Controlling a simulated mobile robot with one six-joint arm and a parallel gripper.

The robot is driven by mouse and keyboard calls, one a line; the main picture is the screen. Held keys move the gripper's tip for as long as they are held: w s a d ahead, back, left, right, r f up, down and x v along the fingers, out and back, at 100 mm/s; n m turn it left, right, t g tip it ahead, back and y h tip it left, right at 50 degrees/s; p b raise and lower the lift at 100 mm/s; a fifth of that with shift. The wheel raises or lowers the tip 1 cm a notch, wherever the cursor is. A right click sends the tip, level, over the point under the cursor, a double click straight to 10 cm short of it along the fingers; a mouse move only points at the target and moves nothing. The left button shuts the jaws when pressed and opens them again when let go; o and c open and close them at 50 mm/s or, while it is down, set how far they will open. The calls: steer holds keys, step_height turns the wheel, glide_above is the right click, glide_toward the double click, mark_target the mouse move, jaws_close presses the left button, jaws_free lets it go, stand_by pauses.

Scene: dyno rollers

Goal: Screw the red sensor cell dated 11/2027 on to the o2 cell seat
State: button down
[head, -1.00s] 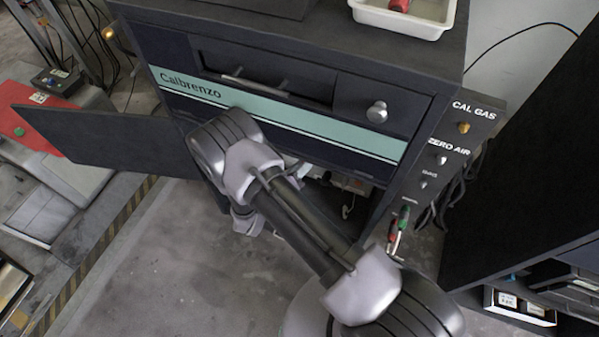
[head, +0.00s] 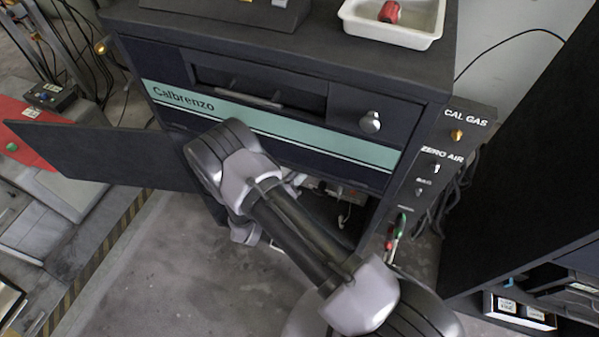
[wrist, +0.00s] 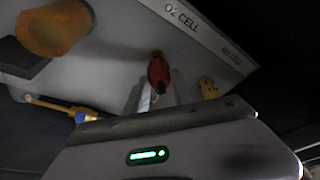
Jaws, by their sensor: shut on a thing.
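A red sensor cell (wrist: 158,76) is between the fingers of my gripper (wrist: 156,94) in the wrist view. The gripper is shut on it. Its date cannot be read. The cell's far end is against or very near the pale panel, below the label "O2 CELL" (wrist: 182,17). The o2 cell seat is hidden behind the cell, and I cannot tell whether the threads are engaged. In the head view my arm reaches into the lower opening of the Calbrenzo cabinet (head: 270,135), and my gripper is hidden there.
The panel carries an orange-brown cylinder (wrist: 57,27). A yellow fitting (wrist: 208,88) is close right of my fingers, and a yellow-and-blue piece (wrist: 62,108) lies left. The cabinet door (head: 105,150) stands open. Another red piece (head: 389,11) lies in a white tray (head: 392,33) on top.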

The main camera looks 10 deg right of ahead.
steer(key=shift+w+d, duration=0.45)
steer(key=shift+w, duration=0.15)
stand_by(1.0)
steer(key=shift+r+m+y+p, duration=0.15)
steer(key=shift+m+y+p, duration=0.2)
steer(key=shift+m, duration=0.45)
steer(key=shift+d+m+y, duration=0.1)
steer(key=shift+m+y, duration=0.35)
steer(key=shift+m, duration=0.45)
steer(key=m, duration=0.1)
steer(key=m+t+y, duration=0.1)
steer(key=m, duration=0.1)
steer(key=m+t+y+b, duration=0.1)
steer(key=m, duration=0.1)
steer(key=shift+f, duration=0.3)
steer(key=shift+r+m+y, duration=0.15)
steer(key=shift+m+y, duration=0.15)
steer(key=shift+m, duration=0.3)
steer(key=c, duration=1)
jaws_free()
steer(key=shift+w+a, duration=0.1)
steer(key=shift+a, duration=0.15)
